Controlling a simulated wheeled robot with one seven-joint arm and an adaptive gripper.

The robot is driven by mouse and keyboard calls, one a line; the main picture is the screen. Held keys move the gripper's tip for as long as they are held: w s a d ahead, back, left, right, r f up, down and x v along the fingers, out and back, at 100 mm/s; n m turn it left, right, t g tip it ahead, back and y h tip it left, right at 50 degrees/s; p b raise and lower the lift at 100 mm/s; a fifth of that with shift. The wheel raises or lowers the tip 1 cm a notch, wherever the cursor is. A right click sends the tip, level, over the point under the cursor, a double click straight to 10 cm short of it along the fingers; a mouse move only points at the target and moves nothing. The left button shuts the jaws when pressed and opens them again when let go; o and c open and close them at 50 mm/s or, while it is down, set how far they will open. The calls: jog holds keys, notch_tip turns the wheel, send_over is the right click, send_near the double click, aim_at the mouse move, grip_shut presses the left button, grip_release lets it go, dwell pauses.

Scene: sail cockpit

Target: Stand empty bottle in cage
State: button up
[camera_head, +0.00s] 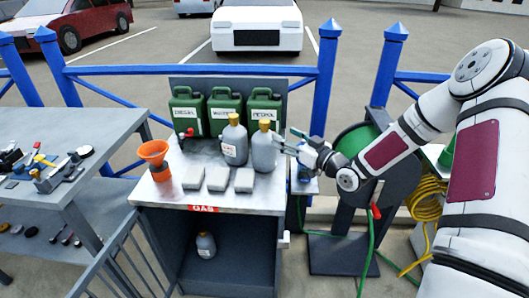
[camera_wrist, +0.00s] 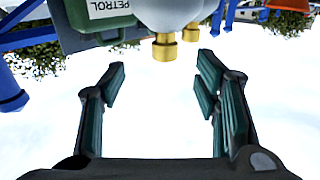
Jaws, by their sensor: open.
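Two grey bottles with gold caps stand upright side by side on the metal counter (camera_head: 215,200). The left bottle (camera_head: 235,148) carries a white label with small, unreadable print. The right bottle (camera_head: 264,155) shows no readable label. My gripper (camera_head: 288,141) is open and empty, just right of the right bottle near its upper part. In the wrist view, the open fingers (camera_wrist: 155,85) have nothing between them, and gold caps (camera_wrist: 164,47) show beyond the tips. Below the counter, under a red GAS sign (camera_head: 203,209), is a dark cage (camera_head: 228,270) with another grey bottle (camera_head: 206,245) upright inside.
Green jerrycans (camera_head: 224,112) stand behind the bottles. An orange funnel (camera_head: 155,156) and several grey blocks (camera_head: 217,179) occupy the counter's left and front. A barred gate (camera_head: 118,262) stands open at the cage's left. A hose reel (camera_head: 365,150) is at right.

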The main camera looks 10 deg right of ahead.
aim_at(268, 128)
jog(key=shift+a+x, duration=0.15)
jog(key=shift+x, duration=2.4)
jog(key=shift+a+x, duration=0.15)
jog(key=shift+x, duration=2.4)
jog(key=shift+s+f, duration=0.15)
grip_shut()
